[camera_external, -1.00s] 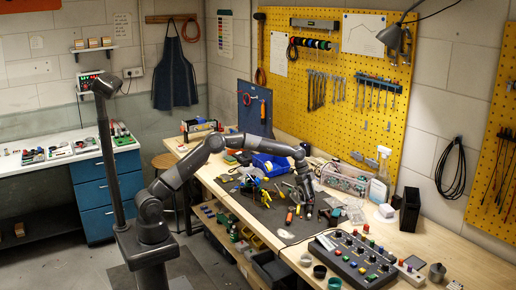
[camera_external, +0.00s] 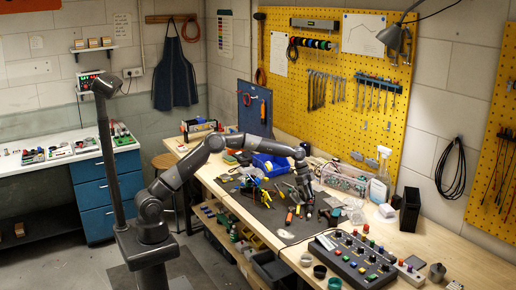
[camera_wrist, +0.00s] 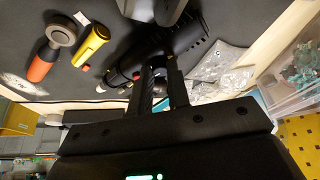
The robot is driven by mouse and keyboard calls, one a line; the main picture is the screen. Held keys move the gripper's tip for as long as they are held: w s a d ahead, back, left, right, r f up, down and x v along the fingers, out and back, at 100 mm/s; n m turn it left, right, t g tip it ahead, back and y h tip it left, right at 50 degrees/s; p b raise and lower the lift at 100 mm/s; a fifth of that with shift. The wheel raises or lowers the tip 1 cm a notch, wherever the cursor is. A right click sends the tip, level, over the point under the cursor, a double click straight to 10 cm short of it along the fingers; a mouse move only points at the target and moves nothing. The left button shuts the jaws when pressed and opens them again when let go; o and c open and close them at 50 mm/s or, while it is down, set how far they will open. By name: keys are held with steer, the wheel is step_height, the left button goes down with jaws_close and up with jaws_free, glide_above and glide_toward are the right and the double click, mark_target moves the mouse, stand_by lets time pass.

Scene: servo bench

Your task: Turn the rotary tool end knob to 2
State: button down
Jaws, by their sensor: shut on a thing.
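The rotary tool (camera_wrist: 187,32) is a dark, long body lying on the dark mat (camera_wrist: 232,12). It runs from its ribbed upper right end down to a narrow lower left end. My gripper (camera_wrist: 158,78) is shut on the tool from above, with the two dark fingers close together across it. The fingers hide the part they hold, so the end knob and its number marks cannot be read. In the external view my gripper (camera_external: 307,200) is down at the mat, and the tool is too small to make out there.
A yellow-handled tool (camera_wrist: 93,45) and an orange-handled tool (camera_wrist: 42,67) lie left of my gripper. A crumpled clear bag (camera_wrist: 218,68) lies to the right. A clear bin (camera_external: 343,181) stands behind, and a control panel with knobs (camera_external: 350,262) is at the front right.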

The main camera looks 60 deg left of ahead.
steer(key=shift+n, duration=0.3)
steer(key=n, duration=0.2)
steer(key=n+t+y, duration=0.1)
steer(key=n+t, duration=0.1)
steer(key=n, duration=0.1)
steer(key=shift+s+d+n, duration=0.25)
steer(key=shift+d+n, duration=0.05)
steer(key=n+y, duration=0.1)
steer(key=n, duration=0.1)
steer(key=n+y, duration=0.1)
steer(key=n, duration=0.2)
steer(key=shift+d+t, duration=0.15)
steer(key=shift+t, duration=0.25)
steer(key=shift+n+y, duration=0.3)
steer(key=shift+n, duration=0.1)
steer(key=c, duration=1.3)
jaws_free()
steer(key=shift+c, duration=0.2)
steer(key=v, duration=1)
steer(key=shift+r, duration=0.4)
